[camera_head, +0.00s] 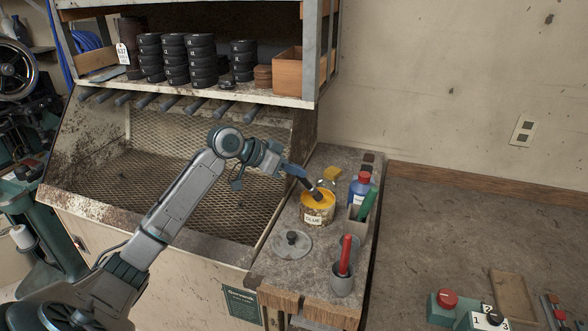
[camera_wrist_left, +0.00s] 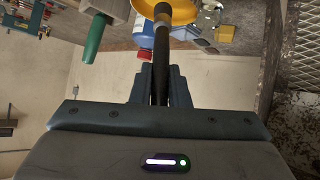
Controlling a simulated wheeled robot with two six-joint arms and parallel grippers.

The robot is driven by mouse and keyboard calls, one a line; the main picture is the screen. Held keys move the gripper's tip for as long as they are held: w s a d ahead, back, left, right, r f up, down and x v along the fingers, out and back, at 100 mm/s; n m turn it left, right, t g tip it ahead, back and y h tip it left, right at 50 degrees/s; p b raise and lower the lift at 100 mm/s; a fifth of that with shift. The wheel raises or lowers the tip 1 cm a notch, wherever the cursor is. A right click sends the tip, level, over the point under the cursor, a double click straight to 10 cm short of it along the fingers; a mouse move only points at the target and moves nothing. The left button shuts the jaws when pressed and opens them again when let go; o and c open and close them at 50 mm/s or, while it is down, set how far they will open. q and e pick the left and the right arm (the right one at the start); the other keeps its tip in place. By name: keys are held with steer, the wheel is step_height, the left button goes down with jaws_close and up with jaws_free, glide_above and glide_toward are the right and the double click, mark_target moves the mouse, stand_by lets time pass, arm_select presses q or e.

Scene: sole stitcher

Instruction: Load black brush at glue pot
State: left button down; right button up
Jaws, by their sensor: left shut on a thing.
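The glue pot (camera_head: 318,211) is a yellow-rimmed, labelled jar on the small bench right of the mesh booth. My left gripper (camera_head: 292,171) is shut on the black brush (camera_head: 306,185), just above and left of the pot. In the left wrist view the brush (camera_wrist_left: 161,60) runs from between the fingers (camera_wrist_left: 160,85) to the yellow pot rim (camera_wrist_left: 180,12). My right gripper is in neither view.
A round lid (camera_head: 291,243) with a knob lies in front of the pot. A blue bottle (camera_head: 359,188) with a red cap and a green-handled tool (camera_head: 367,204) stand right of the pot. The mesh booth (camera_head: 190,180) is left.

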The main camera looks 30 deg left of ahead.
arm_select(q)
steer(key=shift+f, duration=0.15)
steer(key=shift+f, duration=0.3)
stand_by(0.3)
steer(key=shift+f+b, duration=0.3)
steer(key=shift+b, duration=0.05)
stand_by(0.6)
step_height(320, 180, up, 7)
steer(key=p, duration=0.6)
steer(key=shift+r, duration=0.1)
stand_by(0.8)
